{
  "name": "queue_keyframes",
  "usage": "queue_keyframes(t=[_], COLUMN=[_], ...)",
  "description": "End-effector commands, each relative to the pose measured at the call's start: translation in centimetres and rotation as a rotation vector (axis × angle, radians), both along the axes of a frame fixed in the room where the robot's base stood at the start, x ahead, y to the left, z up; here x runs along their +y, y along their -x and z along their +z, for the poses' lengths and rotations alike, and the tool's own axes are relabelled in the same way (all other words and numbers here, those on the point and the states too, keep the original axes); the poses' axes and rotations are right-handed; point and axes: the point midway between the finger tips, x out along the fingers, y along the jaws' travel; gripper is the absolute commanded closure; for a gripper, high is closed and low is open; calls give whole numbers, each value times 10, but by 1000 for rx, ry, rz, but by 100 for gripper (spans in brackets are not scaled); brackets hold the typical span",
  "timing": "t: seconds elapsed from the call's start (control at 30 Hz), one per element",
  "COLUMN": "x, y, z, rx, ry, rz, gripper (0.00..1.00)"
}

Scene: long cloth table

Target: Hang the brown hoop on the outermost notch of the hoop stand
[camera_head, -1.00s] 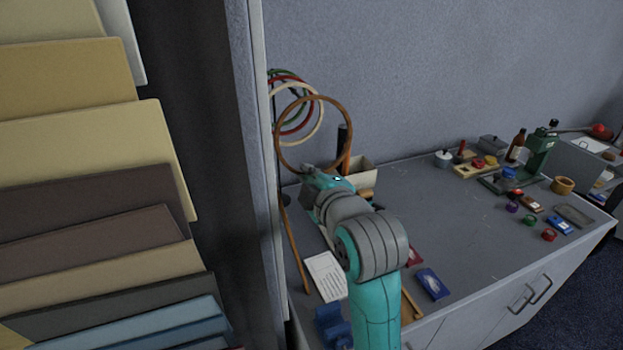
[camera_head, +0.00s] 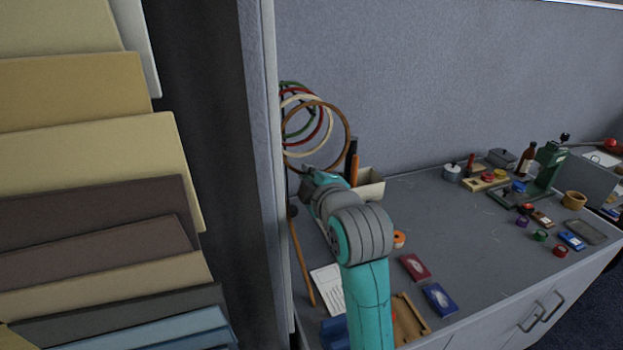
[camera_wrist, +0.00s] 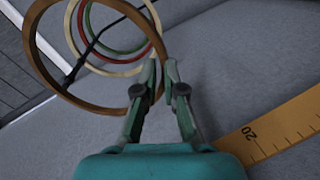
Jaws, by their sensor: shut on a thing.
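The brown hoop (camera_head: 349,140) is held up in front of the other hoops in the head view. My gripper (camera_head: 308,174) is shut on its lower edge. In the wrist view, the fingertips (camera_wrist: 160,68) meet at the right side of the brown hoop (camera_wrist: 62,95). The hoop stand shows as a thin dark arm (camera_wrist: 90,44) seen through the hoop. A cream hoop (camera_wrist: 72,40), a red hoop and a green hoop hang behind it. I cannot tell whether the brown hoop encircles the arm or touches it. The stand's post is mostly hidden in the head view.
A tall shelf panel (camera_head: 262,200) stands close on the left. A pale box (camera_head: 370,187) with upright tools is just right of my gripper. An orange ruler (camera_wrist: 275,128) lies right of the fingers in the wrist view. Red and blue packs (camera_head: 437,299) lie on the table.

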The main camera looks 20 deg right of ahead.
Motion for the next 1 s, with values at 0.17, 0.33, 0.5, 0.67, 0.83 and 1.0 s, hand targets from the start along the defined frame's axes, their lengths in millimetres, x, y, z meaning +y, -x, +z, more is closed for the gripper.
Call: queue_keyframes(t=[0.17,0.33,0.5,0.67,0.83,1.0], x=[0,0,0,0,0,0], y=[-9,-18,-26,-32,-36,-37], z=[0,0,-2,-6,-9,-10], rx=[-1,0,1,1,0,0], ry=[0,0,0,0,0,0], rz=[0,0,0,0,0,0], gripper=[100,100,100,100,100,100])
